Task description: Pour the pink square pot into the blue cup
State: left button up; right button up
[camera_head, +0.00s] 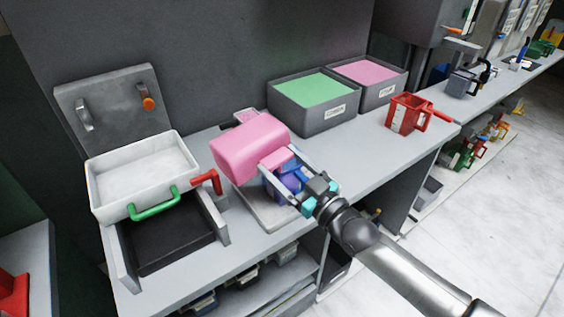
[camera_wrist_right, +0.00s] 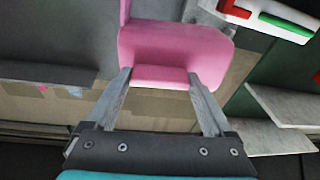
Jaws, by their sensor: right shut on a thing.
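The pink square pot (camera_head: 248,148) is held above the counter, tilted so that its opening does not show in the head view. My right gripper (camera_head: 277,170) is shut on the pot's short pink handle. The handle also shows between my fingers in the right wrist view (camera_wrist_right: 160,77), with the pot body (camera_wrist_right: 175,45) beyond. The blue cup (camera_head: 290,181) is below the handle and fingers, largely hidden by them, on a grey plate (camera_head: 262,212). I cannot tell whether anything flows from the pot. My left gripper is not in view.
A white square tray (camera_head: 142,182) with a green handle stands at the left over a dark press base. Two grey bins (camera_head: 312,100), (camera_head: 370,80) with green and pink contents stand at the back. A red cup (camera_head: 406,114) stands at the right. The counter between is clear.

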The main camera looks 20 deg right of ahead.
aim_at(289, 139)
jog(key=shift+w+d+m+h+p, duration=0.15)
jog(key=shift+d+m+h+p, duration=0.15)
jog(key=shift+m, duration=0.7)
jog(key=shift+w+d+m+h+p, duration=0.1)
jog(key=shift+d+m+h+p, duration=0.15)
jog(key=shift+m, duration=0.75)
jog(key=n, duration=0.1)
jog(key=a+n, duration=0.1)
jog(key=n, duration=0.1)
jog(key=shift+s+y+p, duration=0.2)
jog(key=shift+y+p, duration=0.1)
jog(key=shift+y, duration=0.05)
notch_tip(289, 139, up, 6)
jog(key=d+n+g+y+p, duration=0.1)
jog(key=n+p, duration=0.7)
jog(key=n, duration=1.1)
jog(key=shift+w+d+r+g+y, duration=0.3)
jog(key=shift+w+d+g, duration=0.15)
jog(key=shift+g, duration=0.35)
